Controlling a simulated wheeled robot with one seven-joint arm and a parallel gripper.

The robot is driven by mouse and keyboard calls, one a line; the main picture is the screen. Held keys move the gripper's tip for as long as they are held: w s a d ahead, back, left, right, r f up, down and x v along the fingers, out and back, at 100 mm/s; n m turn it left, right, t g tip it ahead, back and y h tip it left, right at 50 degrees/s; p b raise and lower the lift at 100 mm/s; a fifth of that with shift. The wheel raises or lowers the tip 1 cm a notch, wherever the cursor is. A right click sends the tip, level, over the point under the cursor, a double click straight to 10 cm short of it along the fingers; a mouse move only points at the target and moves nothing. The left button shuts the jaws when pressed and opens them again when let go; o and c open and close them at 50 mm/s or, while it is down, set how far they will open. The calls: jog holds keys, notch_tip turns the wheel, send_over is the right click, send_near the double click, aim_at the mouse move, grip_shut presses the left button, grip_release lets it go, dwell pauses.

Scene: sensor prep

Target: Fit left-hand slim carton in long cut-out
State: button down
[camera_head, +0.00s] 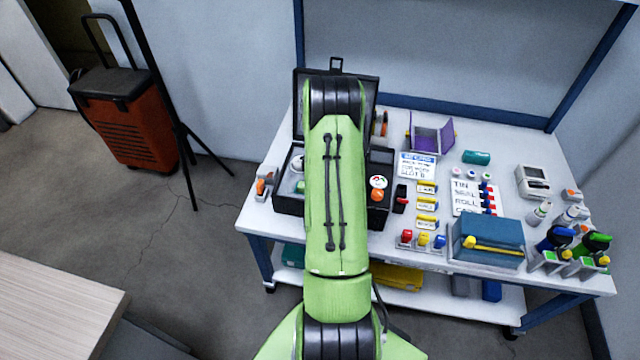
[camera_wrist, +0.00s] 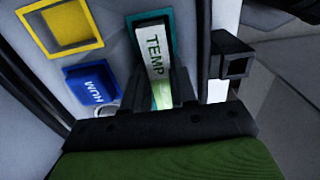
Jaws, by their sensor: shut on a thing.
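In the wrist view my gripper (camera_wrist: 165,90) is shut on a slim white-and-green carton (camera_wrist: 153,42) lettered TEMP. The carton lies over the long teal-rimmed cut-out (camera_wrist: 130,27), roughly lined up with it and slightly tilted. The fingers hide its lower end, and I cannot tell how deep it sits. In the head view my arm hides the gripper, the carton and most of the open black case (camera_head: 290,203) on the workbench.
A blue piece (camera_wrist: 91,86) lettered HUM and a yellow-rimmed square cut-out (camera_wrist: 47,44) lie left of the carton. A black latch-like block (camera_wrist: 232,60) stands close on the right. On the bench (camera_head: 268,222), a blue box (camera_head: 487,238) and several bottles stand right of the case.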

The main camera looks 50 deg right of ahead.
jog(key=shift+f, duration=0.1)
jog(key=c, duration=0.6)
grip_release()
jog(key=shift+r+p, duration=2.55)
jog(key=shift+r, duration=1.05)
jog(key=shift+f, duration=0.1)
